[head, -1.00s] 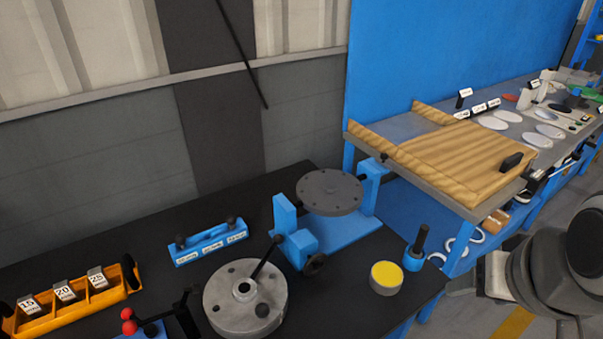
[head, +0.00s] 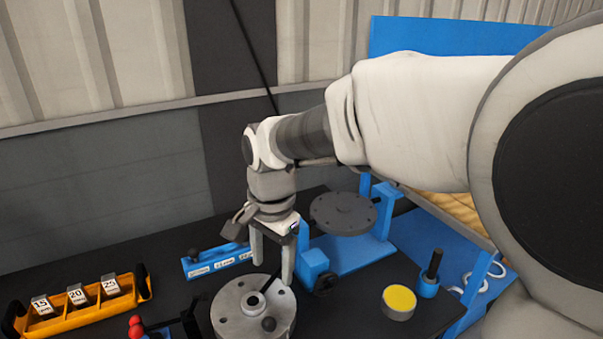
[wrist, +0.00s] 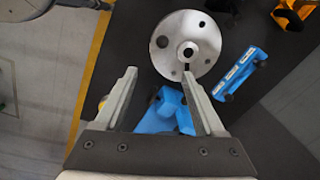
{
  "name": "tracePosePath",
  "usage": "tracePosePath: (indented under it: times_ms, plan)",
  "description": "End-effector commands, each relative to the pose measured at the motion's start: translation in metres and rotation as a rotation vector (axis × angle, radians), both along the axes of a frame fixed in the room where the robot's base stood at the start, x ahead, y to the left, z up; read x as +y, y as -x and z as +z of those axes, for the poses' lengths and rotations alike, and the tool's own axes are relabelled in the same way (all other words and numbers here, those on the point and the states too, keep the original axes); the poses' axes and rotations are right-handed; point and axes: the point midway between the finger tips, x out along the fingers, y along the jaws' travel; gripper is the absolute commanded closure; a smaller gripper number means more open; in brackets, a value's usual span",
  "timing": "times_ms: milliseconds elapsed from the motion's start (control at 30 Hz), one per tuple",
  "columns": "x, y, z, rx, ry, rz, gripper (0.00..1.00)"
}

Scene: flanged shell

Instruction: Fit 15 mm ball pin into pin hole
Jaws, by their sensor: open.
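The grey flanged shell (head: 227,318) stands on the black bench, with a raised centre hub and several holes in its face; it also shows in the wrist view (wrist: 207,58). I cannot tell which item is the 15 mm ball pin. My gripper (head: 272,271) points down above the shell's back edge, open and empty; the wrist view shows its fingers (wrist: 159,73) apart.
An orange bin (head: 85,310) labelled 15, 20 and 25 stands at left, near a red-knobbed fixture (head: 136,326). A blue stand with a grey disc (head: 343,213) is close behind my gripper. A yellow-topped cylinder (head: 398,299) and a black-handled tool (head: 432,270) stand at right.

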Motion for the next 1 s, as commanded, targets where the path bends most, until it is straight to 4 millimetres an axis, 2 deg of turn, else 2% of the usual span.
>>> tracePosePath:
  times_ms: [100, 267, 800, 1000]
  plan:
    - [0.01, -0.001, -0.009, 0.016, 0.002, -0.019, 0.29]
    - [0.011, -0.001, -0.023, 0.021, 0.005, -0.025, 0.29]
    - [0.016, -0.005, -0.128, 0.022, 0.004, -0.024, 0.29]
    - [0.018, -0.006, -0.161, 0.021, 0.005, -0.023, 0.29]
